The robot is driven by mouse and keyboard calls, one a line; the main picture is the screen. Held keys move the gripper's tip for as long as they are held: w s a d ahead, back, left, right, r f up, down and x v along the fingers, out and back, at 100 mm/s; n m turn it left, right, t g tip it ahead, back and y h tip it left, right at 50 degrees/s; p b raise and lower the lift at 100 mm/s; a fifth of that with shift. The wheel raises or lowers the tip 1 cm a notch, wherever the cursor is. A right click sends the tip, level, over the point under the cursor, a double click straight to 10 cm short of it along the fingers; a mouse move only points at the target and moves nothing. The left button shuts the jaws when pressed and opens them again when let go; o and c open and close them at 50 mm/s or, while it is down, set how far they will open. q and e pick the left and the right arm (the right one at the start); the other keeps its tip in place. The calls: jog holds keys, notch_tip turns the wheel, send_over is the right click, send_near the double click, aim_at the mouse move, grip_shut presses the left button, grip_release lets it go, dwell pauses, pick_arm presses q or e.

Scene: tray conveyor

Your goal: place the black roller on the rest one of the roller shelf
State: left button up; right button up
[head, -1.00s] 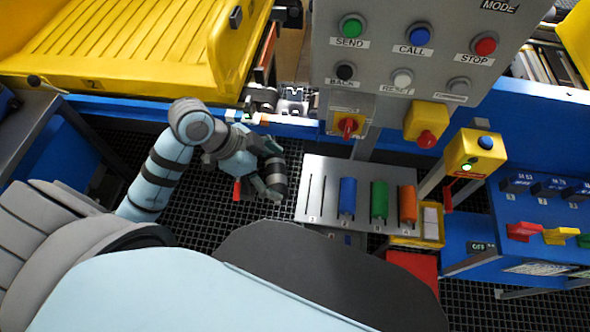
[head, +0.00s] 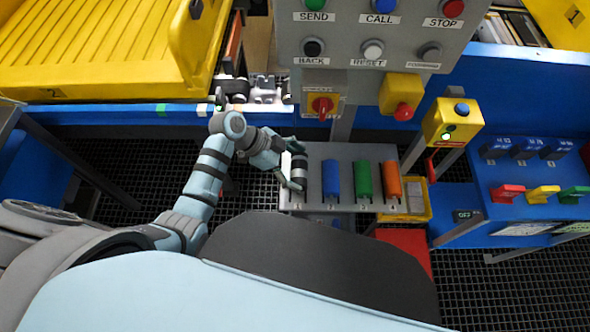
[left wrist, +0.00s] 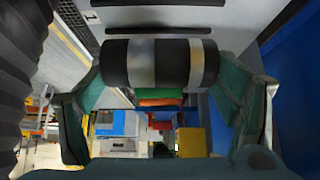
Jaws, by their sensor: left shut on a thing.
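The black roller (head: 299,172), dark with pale grey bands, is held in my left gripper (head: 292,172) at the left end of the roller shelf (head: 316,152). In the head view it covers the area of the leftmost rest and lies roughly along it. In the left wrist view the roller (left wrist: 172,64) spans between the two green fingers, and dark slots of the shelf show past it, roughly parallel to it. I cannot tell whether the roller touches the shelf. My right gripper is not in view.
A blue roller (head: 331,180), a green roller (head: 363,179) and an orange roller (head: 392,180) lie on the shelf to the right. The grey button panel (head: 345,75) stands behind. A yellow bin (head: 418,213) is at the shelf's right end.

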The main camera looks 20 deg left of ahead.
aim_at(294, 173)
pick_arm(q)
notch_tip(294, 173, down, 3)
jog(key=shift+s+a+f+b, duration=0.1)
jog(key=shift+f+b, duration=0.05)
jog(key=shift+b, duration=0.15)
jog(key=shift+f, duration=0.15)
jog(key=o, duration=1.6)
jog(key=shift+c, duration=0.2)
jog(key=shift+r, duration=0.2)
jog(key=p+v, duration=0.2)
jog(key=v, duration=1)
